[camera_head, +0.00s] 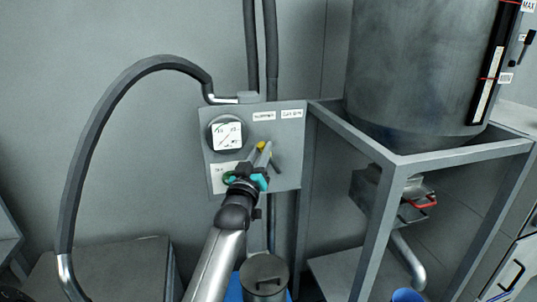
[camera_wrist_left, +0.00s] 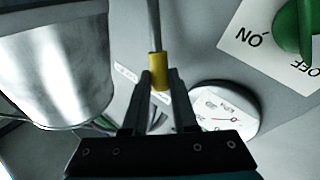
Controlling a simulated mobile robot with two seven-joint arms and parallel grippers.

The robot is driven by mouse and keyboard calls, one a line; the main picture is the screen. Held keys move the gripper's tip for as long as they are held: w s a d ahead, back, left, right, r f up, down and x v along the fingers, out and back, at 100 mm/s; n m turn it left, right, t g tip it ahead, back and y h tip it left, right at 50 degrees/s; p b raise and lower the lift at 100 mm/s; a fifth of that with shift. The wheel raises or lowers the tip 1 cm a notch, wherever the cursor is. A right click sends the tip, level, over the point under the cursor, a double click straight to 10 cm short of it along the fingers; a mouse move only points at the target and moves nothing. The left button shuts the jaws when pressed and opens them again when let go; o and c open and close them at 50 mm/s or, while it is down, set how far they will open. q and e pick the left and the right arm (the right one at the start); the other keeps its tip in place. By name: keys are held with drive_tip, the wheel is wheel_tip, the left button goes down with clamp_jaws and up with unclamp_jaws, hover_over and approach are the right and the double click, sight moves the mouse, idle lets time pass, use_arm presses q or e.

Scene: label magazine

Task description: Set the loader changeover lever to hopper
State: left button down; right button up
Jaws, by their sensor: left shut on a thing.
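The changeover lever has a yellow grip (camera_head: 261,146) on the grey control panel (camera_head: 290,178). The grip lies just below the left label, which seems to read HOPPER (camera_head: 264,116). A second label (camera_head: 292,114) is to its right, too small to read surely. In the wrist view the yellow grip (camera_wrist_left: 159,72) sits on a thin grey rod between the fingertips. My left gripper (camera_head: 258,153) is shut on this grip; it also shows in the wrist view (camera_wrist_left: 160,80). The fingers hide part of the lever in the head view. My right gripper is out of view.
A round gauge (camera_head: 227,135) is left of the lever. A green knob (camera_wrist_left: 298,25) on an ON/OFF plate is close by. A large grey hopper (camera_head: 415,75) stands on a metal frame (camera_head: 385,160) at right. A thick hose (camera_head: 85,150) arches at left. A lidded canister (camera_head: 264,275) is below.

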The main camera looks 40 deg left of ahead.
use_arm(q)
drive_tip(key=shift+s+a+f+n+y+b, duration=0.4)
drive_tip(key=shift+n+y+b, duration=0.1)
drive_tip(key=shift+n, duration=0.3)
drive_tip(key=c, duration=0.7)
unclamp_jaws()
drive_tip(key=v, duration=1.5)
drive_tip(key=shift+f+b, duration=0.25)
drive_tip(key=shift+b, duration=0.1)
drive_tip(key=shift+s, duration=0.1)
